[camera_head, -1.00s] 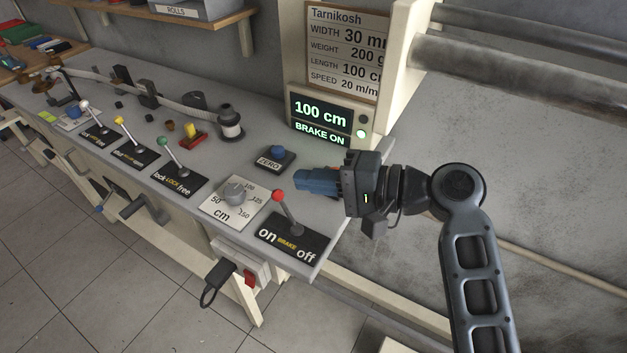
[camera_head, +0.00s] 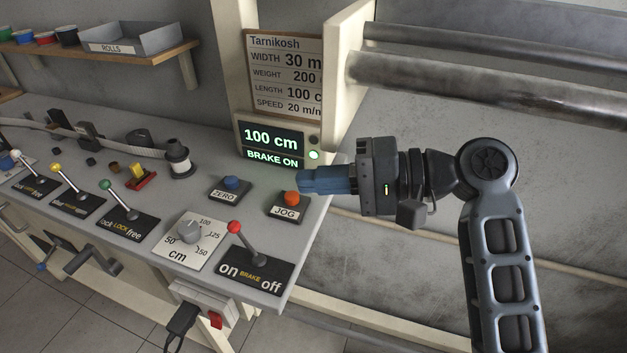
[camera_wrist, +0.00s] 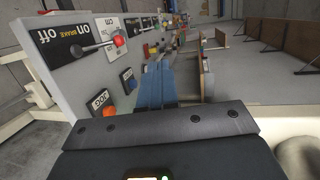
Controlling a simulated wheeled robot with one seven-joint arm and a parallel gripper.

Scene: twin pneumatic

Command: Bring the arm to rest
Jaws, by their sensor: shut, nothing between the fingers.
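My gripper (camera_head: 301,181) is at the end of my arm, right of the bench panel in the head view. Its blue fingers are shut together with nothing between them and point left, just above and behind the orange JOG button (camera_head: 291,198). In the wrist view the shut fingers (camera_wrist: 157,72) show at the centre, with the JOG button (camera_wrist: 109,110) to their left. The red-knobbed brake lever (camera_head: 241,238) leans toward the "on" side. The display (camera_head: 273,143) reads "100 cm" and "BRAKE ON", with a green lamp lit beside it.
The blue ZERO button (camera_head: 231,183), the cm dial (camera_head: 190,231) and the lock lever (camera_head: 118,199) are on the bench (camera_head: 205,204). Metal rollers (camera_head: 490,90) run above my arm. A shelf (camera_head: 140,52) hangs at the upper left. Floor is open at lower left.

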